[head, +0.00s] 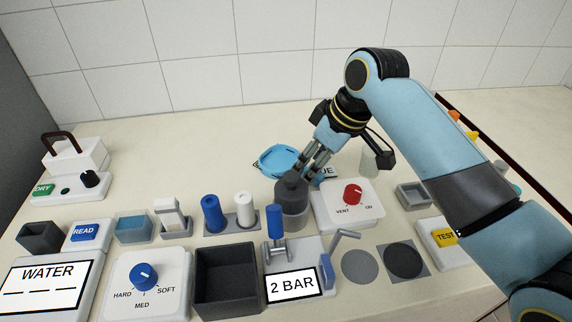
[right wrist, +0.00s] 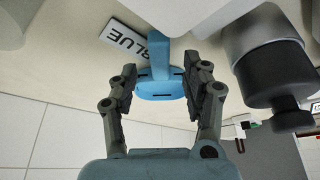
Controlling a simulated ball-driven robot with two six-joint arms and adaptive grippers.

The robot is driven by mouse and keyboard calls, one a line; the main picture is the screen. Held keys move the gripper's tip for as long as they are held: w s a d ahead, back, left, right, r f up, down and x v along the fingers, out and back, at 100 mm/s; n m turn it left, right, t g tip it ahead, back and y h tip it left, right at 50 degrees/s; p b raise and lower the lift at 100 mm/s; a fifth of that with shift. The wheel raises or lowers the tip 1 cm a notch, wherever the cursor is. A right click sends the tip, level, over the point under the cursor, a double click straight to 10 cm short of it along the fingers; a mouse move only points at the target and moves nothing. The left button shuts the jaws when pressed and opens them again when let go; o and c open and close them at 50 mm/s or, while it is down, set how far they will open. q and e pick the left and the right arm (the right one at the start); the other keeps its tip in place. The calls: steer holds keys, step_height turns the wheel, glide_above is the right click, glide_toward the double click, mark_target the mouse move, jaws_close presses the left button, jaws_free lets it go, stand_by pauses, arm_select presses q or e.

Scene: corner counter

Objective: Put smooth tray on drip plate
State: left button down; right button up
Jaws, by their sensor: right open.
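A light-blue shallow tray-like piece (head: 277,158) lies at the back of the counter, its right end partly hidden by my right gripper. In the right wrist view a blue slotted piece with a stem (right wrist: 160,85) shows between the open fingers; whether they touch it I cannot tell. My right gripper (head: 311,166) is open, pointing down beside the blue piece and behind the dark grey bottle-shaped part; it also shows in the wrist view (right wrist: 160,88). Neither the smooth tray nor the drip plate is labelled. A grey disc (head: 360,266) and a black disc (head: 404,260) lie at the front right. My left gripper is out of view.
The dark grey capped part (head: 292,190) stands close to my right gripper. A white VENT box with a red knob (head: 353,194) is to its right. A "BLUE" label (right wrist: 126,40) lies by the blue piece.

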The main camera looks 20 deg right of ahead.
steer(key=shift+x, duration=1.2)
jaws_close()
